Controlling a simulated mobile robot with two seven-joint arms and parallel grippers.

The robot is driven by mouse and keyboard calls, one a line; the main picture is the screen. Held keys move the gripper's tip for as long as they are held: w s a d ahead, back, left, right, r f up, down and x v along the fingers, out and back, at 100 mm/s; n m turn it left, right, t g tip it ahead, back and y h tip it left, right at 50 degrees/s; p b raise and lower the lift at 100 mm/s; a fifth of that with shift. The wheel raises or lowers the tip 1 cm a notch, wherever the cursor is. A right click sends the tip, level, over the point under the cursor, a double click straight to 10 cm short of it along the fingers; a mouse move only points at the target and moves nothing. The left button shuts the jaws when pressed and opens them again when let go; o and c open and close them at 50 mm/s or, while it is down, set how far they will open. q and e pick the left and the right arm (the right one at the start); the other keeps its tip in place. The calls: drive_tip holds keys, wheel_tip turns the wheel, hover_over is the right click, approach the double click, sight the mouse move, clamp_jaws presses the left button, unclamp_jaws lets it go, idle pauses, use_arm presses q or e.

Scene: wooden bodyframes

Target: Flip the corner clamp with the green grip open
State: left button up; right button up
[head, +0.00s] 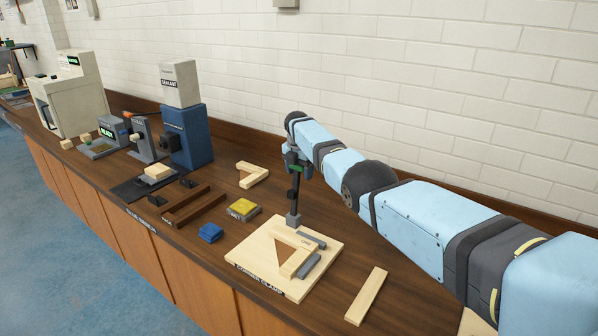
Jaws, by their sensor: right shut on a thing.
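The corner clamp (322,268) is a pale wooden plate near the bench's front edge, labelled CORNER CLAMP. Grey jaw blocks and L-shaped wooden pieces lie on it. A dark lever (293,203) stands about upright from a grey block at the plate's back corner. Green shows at its top, where the green grip (292,160) is mostly covered by my gripper. My right gripper (293,169) reaches down from above and is shut on the green grip. My left gripper is not in view.
A loose wooden bar (366,296) lies right of the plate. A yellow-topped pad (242,208), a blue cloth (211,232) and an L-shaped wooden piece (252,174) lie to the left. A blue machine (190,135) stands further back. My right arm spans the right side.

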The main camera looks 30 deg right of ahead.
drive_tip(key=shift+d+f, duration=0.1)
drive_tip(key=shift+f, duration=0.1)
drive_tip(key=o, duration=1.3)
drive_tip(key=shift+d+f, duration=0.1)
drive_tip(key=shift+r, duration=0.65)
drive_tip(key=r, duration=0.7)
drive_tip(key=a+r+b, duration=0.1)
drive_tip(key=r, duration=0.3)
drive_tip(key=shift+s+r, duration=0.15)
drive_tip(key=shift+r, duration=0.6)
